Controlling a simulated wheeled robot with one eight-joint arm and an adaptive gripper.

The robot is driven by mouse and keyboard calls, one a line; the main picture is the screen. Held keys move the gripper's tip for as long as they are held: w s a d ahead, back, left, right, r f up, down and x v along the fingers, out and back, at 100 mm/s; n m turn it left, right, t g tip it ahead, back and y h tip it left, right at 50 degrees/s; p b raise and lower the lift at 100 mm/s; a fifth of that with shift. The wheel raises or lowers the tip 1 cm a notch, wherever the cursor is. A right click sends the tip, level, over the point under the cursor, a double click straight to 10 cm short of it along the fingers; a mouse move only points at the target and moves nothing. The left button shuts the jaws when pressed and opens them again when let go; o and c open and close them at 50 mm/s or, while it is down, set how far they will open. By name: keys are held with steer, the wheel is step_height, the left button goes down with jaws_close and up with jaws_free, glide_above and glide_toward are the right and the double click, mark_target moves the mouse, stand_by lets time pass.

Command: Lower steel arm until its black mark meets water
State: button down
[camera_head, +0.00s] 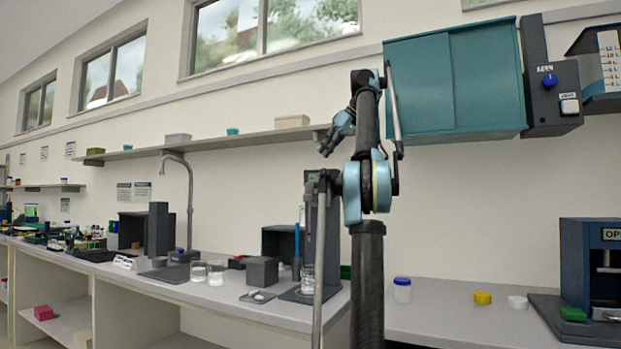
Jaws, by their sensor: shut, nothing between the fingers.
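A dark upright stand (312,222) rises from a dark base plate on the bench, partly hidden behind my arm. A small clear glass (307,281) stands at its foot and seems to hold water. I cannot clearly make out the steel arm or its black mark; the thin bright part near the stand is too small to tell. My gripper (328,149), light blue with dark tips, is raised in the air in front of the wall shelf, above the stand and apart from it. It is shut and empty, pointing down and left.
Left of the stand are a grey block (262,271), two glasses (207,271) and a tap (190,200). A teal cabinet (455,85) hangs at upper right. A blue-lidded jar (402,290) and a yellow lid (482,297) stand on the right bench. Open bench lies between them.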

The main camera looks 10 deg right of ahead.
steer(key=shift+w+d+r+n+t+y, duration=0.15)
steer(key=shift+w+d+r+n, duration=0.15)
steer(key=shift+r, duration=0.3)
steer(key=shift+w+d+r+n+t+y, duration=0.2)
steer(key=shift+w+d+r, duration=0.15)
steer(key=shift+r, duration=0.2)
steer(key=x, duration=0.9)
steer(key=shift+f, duration=0.1)
steer(key=f, duration=0.2)
steer(key=shift+w+a+f, duration=0.1)
steer(key=shift+a+f, duration=0.1)
steer(key=shift+f, duration=1.05)
steer(key=shift+f, duration=0.15)
step_height(320, 180, down, 15)
steer(key=shift+f, duration=0.15)
